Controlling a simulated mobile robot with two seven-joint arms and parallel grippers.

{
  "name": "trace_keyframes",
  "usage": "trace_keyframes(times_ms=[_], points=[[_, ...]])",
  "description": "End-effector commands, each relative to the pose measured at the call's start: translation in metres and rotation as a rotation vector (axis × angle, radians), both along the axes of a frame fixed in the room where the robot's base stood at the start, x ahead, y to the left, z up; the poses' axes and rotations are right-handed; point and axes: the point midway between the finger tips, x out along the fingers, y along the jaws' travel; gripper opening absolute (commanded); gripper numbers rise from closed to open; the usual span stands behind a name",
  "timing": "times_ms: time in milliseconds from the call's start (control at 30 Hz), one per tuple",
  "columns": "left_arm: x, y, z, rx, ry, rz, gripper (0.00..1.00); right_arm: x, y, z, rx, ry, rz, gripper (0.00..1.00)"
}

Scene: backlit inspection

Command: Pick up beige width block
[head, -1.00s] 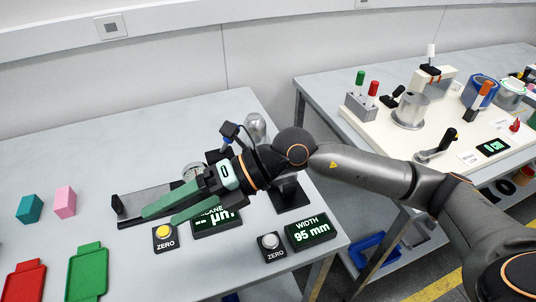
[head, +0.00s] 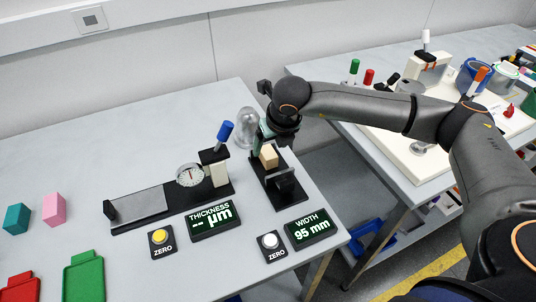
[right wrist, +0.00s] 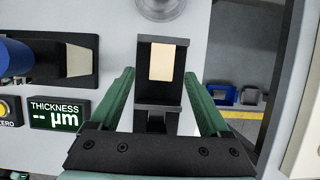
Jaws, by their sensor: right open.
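The beige width block (head: 268,156) rests on the black width gauge (head: 290,197), behind its dark upright jaw. In the right wrist view the block (right wrist: 162,62) shows as a beige rectangle in the gauge's black channel. My right gripper (right wrist: 160,72) is open, its two green fingers on either side of the gauge, with the block between and slightly beyond the tips. In the head view the gripper (head: 264,138) is at the far end of the gauge, partly hidden by its own wrist. The width display (head: 310,228) reads 95 mm. My left gripper is not in view.
The thickness gauge (head: 140,206) with a dial and blue-handled lever (head: 225,131) stands left of the width gauge. A clear dome (head: 246,127) is close behind. Teal (head: 17,219) and pink (head: 54,208) blocks and red and green trays sit at left. A second bench stands right.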

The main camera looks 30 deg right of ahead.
Motion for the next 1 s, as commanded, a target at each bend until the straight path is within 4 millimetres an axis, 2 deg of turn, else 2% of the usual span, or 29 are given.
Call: trace_keyframes(times_ms=[167,500,767,1000], points=[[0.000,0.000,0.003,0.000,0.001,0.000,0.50,0.005,-0.001,-0.010,-0.001,0.001,0.000,0.80],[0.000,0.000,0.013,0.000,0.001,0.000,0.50,0.025,-0.005,-0.049,0.001,0.001,0.000,0.80],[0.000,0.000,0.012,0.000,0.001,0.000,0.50,0.026,-0.005,-0.053,0.001,0.000,0.001,0.80],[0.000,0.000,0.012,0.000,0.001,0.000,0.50,0.026,-0.005,-0.052,0.001,0.000,0.000,0.55]])
